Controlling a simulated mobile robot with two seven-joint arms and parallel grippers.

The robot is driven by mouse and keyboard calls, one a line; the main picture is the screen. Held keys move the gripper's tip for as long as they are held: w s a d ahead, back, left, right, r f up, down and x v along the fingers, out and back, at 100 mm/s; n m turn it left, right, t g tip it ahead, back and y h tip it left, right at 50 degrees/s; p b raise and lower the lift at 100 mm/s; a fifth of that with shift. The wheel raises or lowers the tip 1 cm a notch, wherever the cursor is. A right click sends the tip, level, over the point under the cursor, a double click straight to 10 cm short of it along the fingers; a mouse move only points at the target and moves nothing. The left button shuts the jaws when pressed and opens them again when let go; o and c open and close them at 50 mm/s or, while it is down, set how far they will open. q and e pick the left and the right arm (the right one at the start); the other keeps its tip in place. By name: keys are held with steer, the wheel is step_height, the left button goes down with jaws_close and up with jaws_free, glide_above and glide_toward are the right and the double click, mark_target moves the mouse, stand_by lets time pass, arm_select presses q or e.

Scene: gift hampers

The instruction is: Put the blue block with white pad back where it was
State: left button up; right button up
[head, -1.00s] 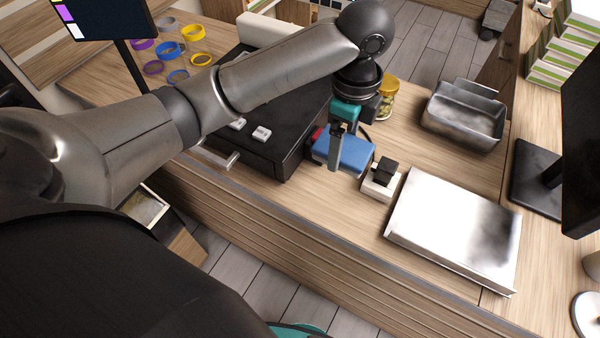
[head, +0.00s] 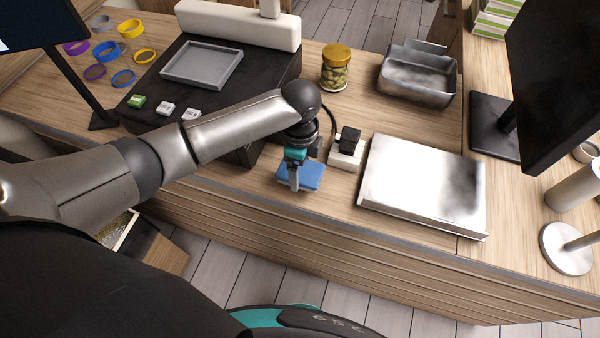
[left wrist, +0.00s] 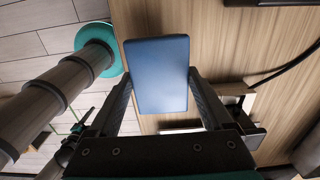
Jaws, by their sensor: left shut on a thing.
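The blue block (head: 312,174) is at the table's front edge, to the right of the black machine, partly hidden by my gripper. My left gripper (head: 295,182) is shut on it. In the left wrist view the block (left wrist: 160,75) sits between the two fingers, with its flat blue face towards the camera. No white pad shows on it. I cannot tell whether it touches the table or hangs just above it. My right gripper is out of view.
A white block with a black top (head: 346,148) stands just right of the blue block. A silver flat box (head: 422,188) lies further right. A gold-lidded jar (head: 335,70) and a metal tray (head: 418,75) stand behind. The black machine (head: 240,85) is left.

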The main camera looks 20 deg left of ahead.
mark_target(300, 170)
arm_select(q)
steer(key=shift+f, duration=1.45)
steer(key=shift+f, duration=0.15)
steer(key=o, duration=1.1)
step_height(300, 170, up, 12)
steer(key=shift+r+p, duration=0.2)
steer(key=shift+p, duration=0.2)
